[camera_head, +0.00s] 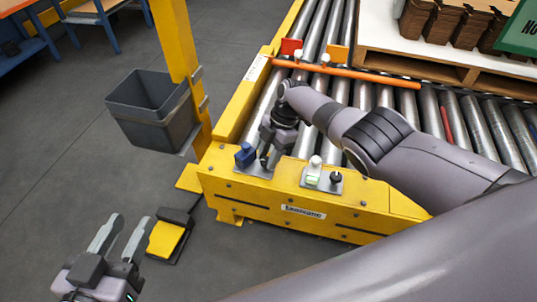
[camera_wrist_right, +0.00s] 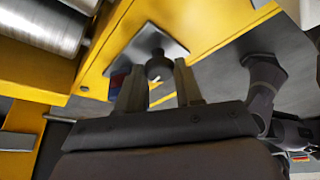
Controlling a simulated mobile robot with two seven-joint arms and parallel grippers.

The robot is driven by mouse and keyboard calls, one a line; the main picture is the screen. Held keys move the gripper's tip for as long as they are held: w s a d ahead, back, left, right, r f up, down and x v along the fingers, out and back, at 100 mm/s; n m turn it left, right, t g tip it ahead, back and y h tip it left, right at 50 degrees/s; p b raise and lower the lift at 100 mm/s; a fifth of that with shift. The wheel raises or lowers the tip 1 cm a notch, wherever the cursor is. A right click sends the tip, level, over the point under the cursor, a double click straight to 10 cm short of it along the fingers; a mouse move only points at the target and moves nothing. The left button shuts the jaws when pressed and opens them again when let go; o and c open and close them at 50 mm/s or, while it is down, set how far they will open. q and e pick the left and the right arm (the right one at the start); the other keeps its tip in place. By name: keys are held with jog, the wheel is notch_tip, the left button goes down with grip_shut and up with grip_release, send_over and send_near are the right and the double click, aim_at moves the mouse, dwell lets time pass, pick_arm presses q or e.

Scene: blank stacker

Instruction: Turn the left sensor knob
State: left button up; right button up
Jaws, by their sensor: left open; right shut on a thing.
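The left sensor knob (camera_wrist_right: 158,66) is a small black knob on a grey plate, seen in the right wrist view. My right gripper (camera_wrist_right: 160,80) has one finger on each side of it and is shut on it. In the head view my right gripper (camera_head: 270,160) reaches down to the left grey plate beside a blue block (camera_head: 245,154), and its fingers largely hide the knob. Another black knob (camera_head: 336,178) sits on the right plate next to a white and green part (camera_head: 314,169). My left gripper (camera_head: 132,220) is open and empty, low at the left above the floor.
The plates are on a yellow conveyor frame (camera_head: 285,211). An orange bar (camera_head: 345,73) crosses the metal rollers behind my right gripper. A grey bin (camera_head: 150,110) hangs by a yellow post (camera_head: 176,40). A yellow and black pedal (camera_head: 168,238) lies on the floor near my left gripper.

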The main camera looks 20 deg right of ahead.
jog(key=o, duration=1)
